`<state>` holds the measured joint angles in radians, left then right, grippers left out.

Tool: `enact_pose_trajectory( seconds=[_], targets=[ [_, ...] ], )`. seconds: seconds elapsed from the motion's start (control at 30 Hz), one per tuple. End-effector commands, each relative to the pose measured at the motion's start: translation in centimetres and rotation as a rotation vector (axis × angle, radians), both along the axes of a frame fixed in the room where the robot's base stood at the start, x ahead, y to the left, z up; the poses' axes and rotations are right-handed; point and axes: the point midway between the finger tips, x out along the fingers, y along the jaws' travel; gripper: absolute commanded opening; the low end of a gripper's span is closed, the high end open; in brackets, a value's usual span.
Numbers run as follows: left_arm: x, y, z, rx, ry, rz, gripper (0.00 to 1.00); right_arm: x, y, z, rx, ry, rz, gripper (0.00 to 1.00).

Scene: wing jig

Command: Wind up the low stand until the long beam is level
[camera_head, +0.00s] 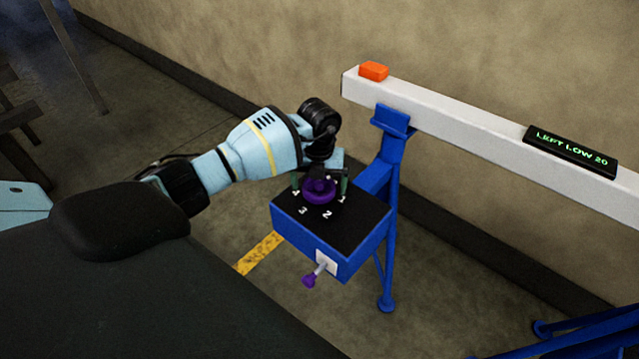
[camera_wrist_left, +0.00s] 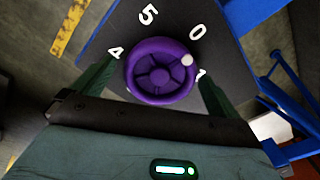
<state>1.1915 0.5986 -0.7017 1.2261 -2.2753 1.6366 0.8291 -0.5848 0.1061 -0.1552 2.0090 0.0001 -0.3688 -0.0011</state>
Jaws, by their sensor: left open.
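The long white beam (camera_head: 450,127) runs across the head view and rests on a blue stand (camera_head: 390,170). A display (camera_head: 570,150) on the beam reads "LEFT LOW 20". The stand carries a blue box with a black numbered top (camera_head: 350,215). A purple handwheel (camera_head: 319,190) sits on that top; the left wrist view shows it with a pale knob (camera_wrist_left: 187,60) at its upper right, between the 0 and a partly hidden numeral. My left gripper (camera_head: 320,183) is over the wheel, open, with one finger on each side of it. I cannot tell whether the fingers touch the rim. My right gripper is not in view.
A purple-handled lever (camera_head: 309,279) sticks out of the box's front face. An orange block (camera_head: 374,71) lies on the beam's left end. Blue legs of another stand (camera_head: 590,335) show at lower right. A wall runs behind the beam. A yellow floor stripe (camera_head: 258,254) lies left of the box.

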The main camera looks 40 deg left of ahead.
Motion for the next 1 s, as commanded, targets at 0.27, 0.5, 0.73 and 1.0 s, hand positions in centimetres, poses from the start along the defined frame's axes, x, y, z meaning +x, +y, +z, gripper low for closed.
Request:
enact_pose_trajectory(
  seconds=[0.27,0.5,0.73,1.0],
  targets=[
    [0.01,-0.03,-0.27,0.000,-0.001,-0.001,0.99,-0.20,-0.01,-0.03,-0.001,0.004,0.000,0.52],
    [0.01,-0.03,-0.25,0.000,-0.001,-0.001,0.72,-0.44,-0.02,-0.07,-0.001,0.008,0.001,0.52],
    [0.01,-0.02,-0.24,0.000,-0.001,-0.002,0.54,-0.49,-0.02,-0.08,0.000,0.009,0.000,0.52],
    [0.05,0.05,-0.19,0.002,-0.001,-0.060,0.54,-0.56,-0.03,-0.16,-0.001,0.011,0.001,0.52]
  ],
)
